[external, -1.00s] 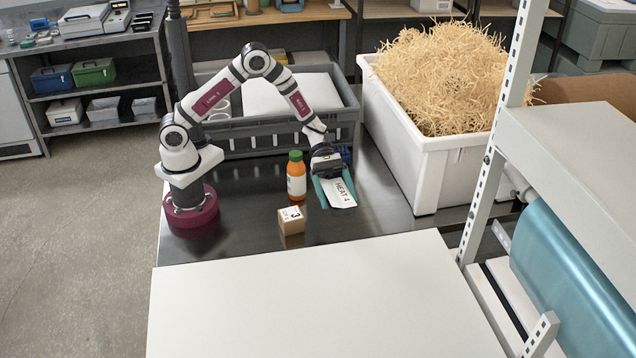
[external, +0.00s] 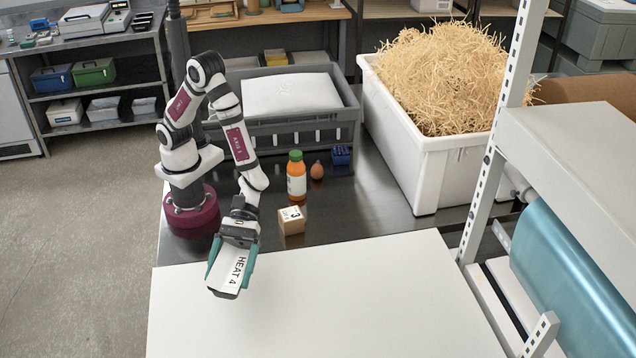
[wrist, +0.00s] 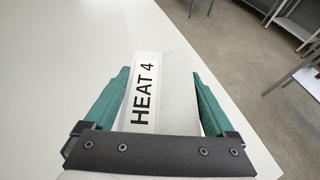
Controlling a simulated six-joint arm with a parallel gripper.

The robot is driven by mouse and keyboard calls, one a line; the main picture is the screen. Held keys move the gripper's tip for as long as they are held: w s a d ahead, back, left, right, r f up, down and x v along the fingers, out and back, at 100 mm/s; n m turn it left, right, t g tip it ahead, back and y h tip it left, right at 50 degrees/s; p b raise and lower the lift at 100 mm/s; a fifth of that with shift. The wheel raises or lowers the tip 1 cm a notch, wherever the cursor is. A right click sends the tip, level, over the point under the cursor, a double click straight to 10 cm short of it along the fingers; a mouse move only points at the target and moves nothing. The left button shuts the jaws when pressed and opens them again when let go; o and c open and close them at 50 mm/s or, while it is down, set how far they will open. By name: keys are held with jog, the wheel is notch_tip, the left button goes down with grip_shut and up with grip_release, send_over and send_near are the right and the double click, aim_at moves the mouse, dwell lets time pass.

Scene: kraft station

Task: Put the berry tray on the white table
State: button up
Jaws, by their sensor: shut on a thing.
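My gripper (external: 229,275) is shut on a pale pack labelled HEAT 4 (external: 233,268), with its green fingers on either side. In the wrist view the pack (wrist: 146,95) sits between both fingers. It is over the near-left part of the white table (external: 340,305); whether it touches the table I cannot tell. A small blue tray-like thing (external: 341,154) stands on the dark bench beside the grey crate. It may be the berry tray, but its contents are too small to make out.
On the dark bench stand an orange bottle with green cap (external: 296,178), a brown egg-like thing (external: 317,170) and a small cardboard box (external: 291,221). Behind are a grey crate (external: 300,135) and a white bin of shredded filling (external: 440,165). The white table is otherwise clear.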

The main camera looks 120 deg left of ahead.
jog(key=w+a+f, duration=0.4)
jog(key=w+a, duration=0.1)
jog(key=w+a+f, duration=0.2)
jog(key=w+f, duration=0.1)
jog(key=shift+w+a, duration=0.25)
jog(key=shift+a, duration=0.1)
notch_tip(320, 180, down, 4)
jog(key=shift+w+a, duration=0.15)
jog(key=shift+f, duration=0.15)
jog(key=o, duration=1.2)
